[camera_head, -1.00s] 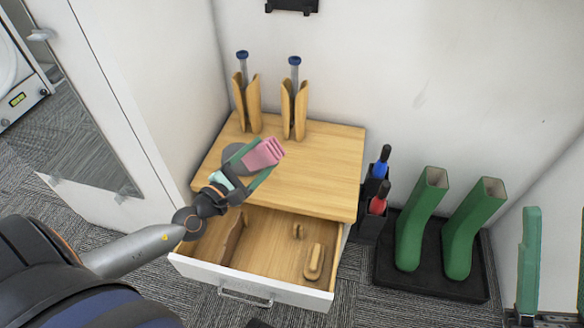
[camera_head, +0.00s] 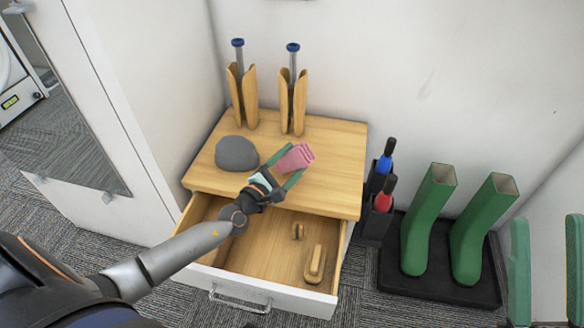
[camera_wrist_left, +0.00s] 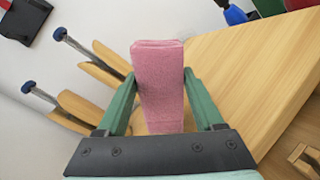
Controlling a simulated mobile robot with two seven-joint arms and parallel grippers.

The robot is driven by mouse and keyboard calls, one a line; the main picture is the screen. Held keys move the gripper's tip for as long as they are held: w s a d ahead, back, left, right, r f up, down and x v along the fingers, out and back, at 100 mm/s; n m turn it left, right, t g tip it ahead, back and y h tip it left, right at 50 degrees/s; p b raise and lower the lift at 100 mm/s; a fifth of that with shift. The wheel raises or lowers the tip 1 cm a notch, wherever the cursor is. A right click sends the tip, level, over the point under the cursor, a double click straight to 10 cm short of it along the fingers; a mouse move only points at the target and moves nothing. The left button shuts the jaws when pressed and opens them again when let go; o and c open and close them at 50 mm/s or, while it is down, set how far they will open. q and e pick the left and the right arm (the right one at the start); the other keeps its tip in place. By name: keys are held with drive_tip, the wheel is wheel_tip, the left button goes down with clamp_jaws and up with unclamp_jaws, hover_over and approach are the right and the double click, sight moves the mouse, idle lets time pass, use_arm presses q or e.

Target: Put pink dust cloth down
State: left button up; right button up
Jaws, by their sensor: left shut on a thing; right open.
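The pink dust cloth (camera_head: 296,157) is a folded pink bundle. My left gripper (camera_head: 284,172) is shut on it, over the wooden top of the drawer cabinet (camera_head: 335,165). In the left wrist view the cloth (camera_wrist_left: 160,85) stands between the two green fingers (camera_wrist_left: 158,100). I cannot tell whether the cloth touches the wooden top. My right gripper (camera_head: 546,268) shows at the right edge, its two green fingers apart with nothing between them.
A grey rounded object (camera_head: 237,153) sits left of the cloth. Two wooden holders (camera_head: 243,98) (camera_head: 292,103) with blue-capped rods stand behind. The open drawer (camera_head: 285,240) holds wooden pieces. Green boots (camera_head: 428,220) stand on a black tray (camera_head: 440,284). The top's right side is clear.

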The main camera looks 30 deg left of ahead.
use_arm(q)
drive_tip(key=shift+f, duration=0.1)
use_arm(e)
drive_tip(key=shift+f, duration=0.2)
use_arm(q)
drive_tip(key=shift+f, duration=0.1)
drive_tip(key=o, duration=0.7)
drive_tip(key=shift+f, duration=0.1)
drive_tip(key=o, duration=0.5)
drive_tip(key=shift+r, duration=0.3)
drive_tip(key=s+a+p, duration=0.1)
drive_tip(key=s, duration=1.1)
drive_tip(key=shift+a+p, duration=0.35)
use_arm(e)
drive_tip(key=shift+d+r, duration=0.15)
drive_tip(key=shift+r, duration=0.8)
use_arm(q)
drive_tip(key=shift+f, duration=0.1)
